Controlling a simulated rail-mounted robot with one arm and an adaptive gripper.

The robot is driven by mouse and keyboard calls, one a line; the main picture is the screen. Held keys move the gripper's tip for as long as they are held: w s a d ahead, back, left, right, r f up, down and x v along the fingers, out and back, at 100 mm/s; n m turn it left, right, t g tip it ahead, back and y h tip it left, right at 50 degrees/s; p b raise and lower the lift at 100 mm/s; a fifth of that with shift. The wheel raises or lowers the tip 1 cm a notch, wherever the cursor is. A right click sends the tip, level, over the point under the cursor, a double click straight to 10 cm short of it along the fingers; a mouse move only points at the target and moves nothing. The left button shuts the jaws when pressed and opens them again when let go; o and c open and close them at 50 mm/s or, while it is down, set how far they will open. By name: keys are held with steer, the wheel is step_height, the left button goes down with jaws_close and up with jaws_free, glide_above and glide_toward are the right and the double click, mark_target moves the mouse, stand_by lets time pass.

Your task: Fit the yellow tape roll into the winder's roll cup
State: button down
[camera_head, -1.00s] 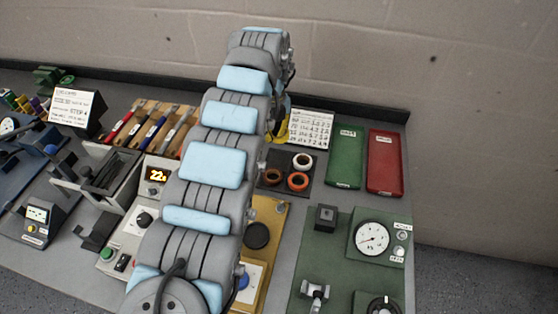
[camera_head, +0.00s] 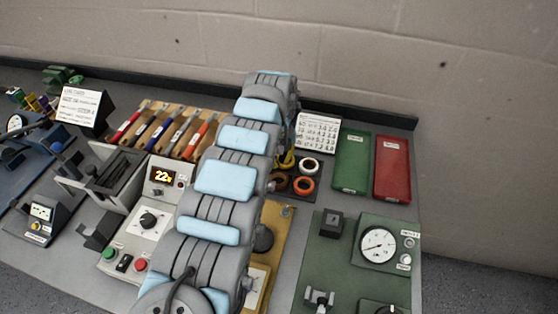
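The yellow tape roll (camera_head: 286,161) shows only in part, just right of my arm, at the back left of the dark roll tray (camera_head: 314,191). I cannot tell whether it rests in the tray or hangs just above it. My gripper is hidden behind my arm, so its fingers and any hold on the roll are not visible. I cannot make out the winder's roll cup for certain. A grey frame (camera_head: 116,176) beside a control box (camera_head: 130,243) with a lit "22" display stands left of my arm.
White (camera_head: 309,167), orange (camera_head: 303,184) and brown (camera_head: 278,183) rolls sit in the tray. Behind it stands a printed card (camera_head: 318,131). Green (camera_head: 351,162) and red (camera_head: 392,167) bins lie to the right. A green gauge panel (camera_head: 345,272) is at front right. A tool rack (camera_head: 172,130) stands left.

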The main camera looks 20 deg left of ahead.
steer(key=shift+f, duration=0.1)
steer(key=c, duration=1.2)
jaws_free()
steer(key=shift+c, duration=0.2)
steer(key=shift+f, duration=0.1)
steer(key=shift+b, duration=0.45)
step_height(320, 180, up, 17)
steer(key=p, duration=0.3)
steer(key=shift+o, duration=1.1)
steer(key=shift+d, duration=0.1)
steer(key=o, duration=0.8)
steer(key=shift+r, duration=0.25)
